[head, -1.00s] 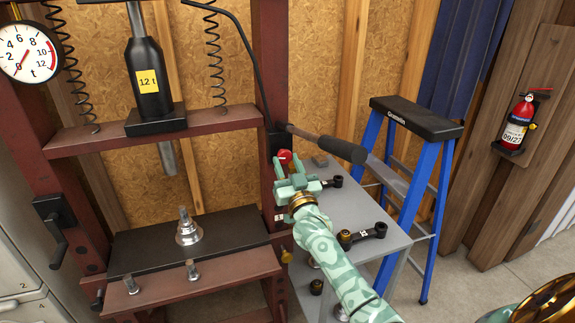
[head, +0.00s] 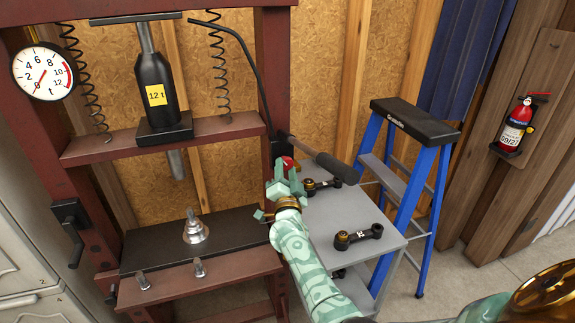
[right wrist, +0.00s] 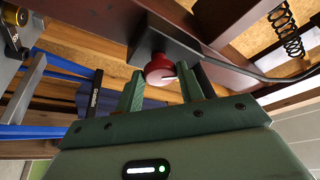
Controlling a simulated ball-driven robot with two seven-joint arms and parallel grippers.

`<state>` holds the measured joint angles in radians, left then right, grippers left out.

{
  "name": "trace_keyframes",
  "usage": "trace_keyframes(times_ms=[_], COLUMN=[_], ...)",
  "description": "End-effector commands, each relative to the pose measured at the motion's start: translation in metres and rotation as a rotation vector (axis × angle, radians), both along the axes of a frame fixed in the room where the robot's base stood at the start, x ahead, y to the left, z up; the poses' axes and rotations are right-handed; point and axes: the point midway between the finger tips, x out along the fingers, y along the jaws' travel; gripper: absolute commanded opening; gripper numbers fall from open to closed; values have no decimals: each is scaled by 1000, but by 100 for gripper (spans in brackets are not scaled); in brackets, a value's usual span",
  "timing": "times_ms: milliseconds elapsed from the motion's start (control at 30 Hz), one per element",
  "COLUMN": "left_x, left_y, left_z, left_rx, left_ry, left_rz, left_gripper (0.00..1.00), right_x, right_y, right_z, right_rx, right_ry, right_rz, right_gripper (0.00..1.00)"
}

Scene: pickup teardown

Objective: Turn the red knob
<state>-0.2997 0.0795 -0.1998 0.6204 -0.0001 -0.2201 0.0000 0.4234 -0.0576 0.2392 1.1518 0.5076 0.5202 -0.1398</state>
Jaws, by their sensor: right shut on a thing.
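The red knob (head: 288,163) sits on a dark block on the right post of the press, and its lower part is hidden by my gripper in the head view. In the right wrist view the red knob (right wrist: 158,68) lies between the fingers and shows a small white mark. My right gripper (head: 285,172) is at the knob, shut on it; its green fingers (right wrist: 164,88) stand on either side of the knob. My left gripper is not in view.
The dark red press frame (head: 230,137) with its 12 t jack (head: 152,115) stands to the left. A grey cart (head: 335,206) with black links (head: 359,236) is below right of the gripper. A blue stepladder (head: 431,195) and a fire extinguisher (head: 516,128) stand further right.

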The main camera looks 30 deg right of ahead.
Motion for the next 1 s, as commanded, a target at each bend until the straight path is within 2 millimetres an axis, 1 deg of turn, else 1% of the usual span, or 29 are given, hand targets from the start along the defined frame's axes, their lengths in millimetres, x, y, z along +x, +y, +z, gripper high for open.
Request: trace_keyframes(times_ms=[33, 100, 500, 733, 1000], left_x=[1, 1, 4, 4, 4], left_y=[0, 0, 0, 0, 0], left_z=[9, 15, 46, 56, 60], left_rx=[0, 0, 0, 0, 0], left_ry=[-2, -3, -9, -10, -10], left_rz=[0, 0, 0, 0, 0], left_gripper=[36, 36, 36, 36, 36], right_x=[0, 0, 0, 1, 1], right_y=[1, 2, 2, 3, 3], right_z=[4, 5, 7, 6, 5], right_rx=[45, 109, 420, 524, 572], right_ry=[-8, -24, -100, -124, -136], right_rz=[0, 1, -1, -1, 0], right_gripper=[15, 15, 15, 15, 15])
